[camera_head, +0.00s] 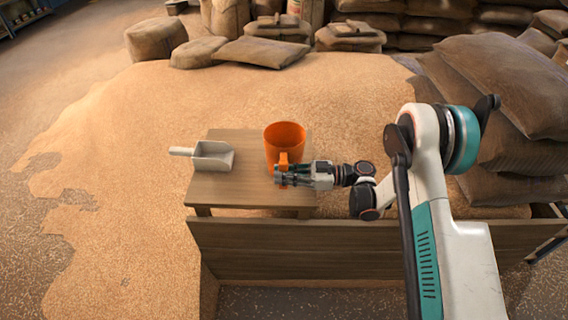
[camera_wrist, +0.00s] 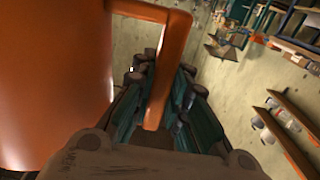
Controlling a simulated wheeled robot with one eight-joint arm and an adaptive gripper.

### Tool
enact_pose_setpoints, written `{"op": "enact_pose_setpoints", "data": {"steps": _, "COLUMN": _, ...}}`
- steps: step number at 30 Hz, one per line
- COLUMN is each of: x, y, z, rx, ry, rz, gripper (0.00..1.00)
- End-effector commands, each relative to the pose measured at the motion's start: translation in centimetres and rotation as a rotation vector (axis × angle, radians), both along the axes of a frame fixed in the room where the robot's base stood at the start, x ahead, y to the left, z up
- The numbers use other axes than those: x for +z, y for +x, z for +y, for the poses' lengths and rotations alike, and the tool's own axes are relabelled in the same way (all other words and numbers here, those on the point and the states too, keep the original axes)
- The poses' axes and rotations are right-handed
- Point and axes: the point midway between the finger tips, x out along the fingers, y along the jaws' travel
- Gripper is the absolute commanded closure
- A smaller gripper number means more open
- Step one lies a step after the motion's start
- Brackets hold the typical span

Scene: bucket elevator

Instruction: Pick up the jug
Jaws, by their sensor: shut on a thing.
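The orange jug (camera_head: 285,140) stands upright at the right side of a small wooden table (camera_head: 240,187). Its handle (camera_head: 283,160) faces toward me. My gripper (camera_head: 281,176) reaches in from the right and is shut on the jug's handle. In the wrist view, the jug's orange wall (camera_wrist: 55,80) fills the left side, and its handle (camera_wrist: 168,70) runs down between the fingers of my gripper (camera_wrist: 155,105). I cannot tell whether the jug's base touches the table, since the gripper partly hides it.
A light grey scoop (camera_head: 212,156) lies on the table left of the jug. A wooden board (camera_head: 370,237) runs along the table's front. A grain heap (camera_head: 130,120) surrounds the table. Filled sacks (camera_head: 505,85) are stacked at the right, with more along the back.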

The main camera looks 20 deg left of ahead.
Motion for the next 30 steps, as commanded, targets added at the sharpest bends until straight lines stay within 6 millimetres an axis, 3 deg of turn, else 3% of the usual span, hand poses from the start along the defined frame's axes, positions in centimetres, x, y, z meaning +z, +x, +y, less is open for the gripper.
{"op": "enact_pose_setpoints", "data": {"steps": 8, "x": 0.8, "y": 0.0, "z": 0.0, "rx": 0.0, "ry": 0.001, "rz": 0.0, "gripper": 1.0}}
{"op": "enact_pose_setpoints", "data": {"steps": 14, "x": 3.4, "y": 0.0, "z": 0.0, "rx": 0.0, "ry": 0.001, "rz": 0.0, "gripper": 1.0}}
{"op": "enact_pose_setpoints", "data": {"steps": 30, "x": 16.6, "y": 0.0, "z": 0.0, "rx": 0.0, "ry": 0.001, "rz": 0.0, "gripper": 1.0}}
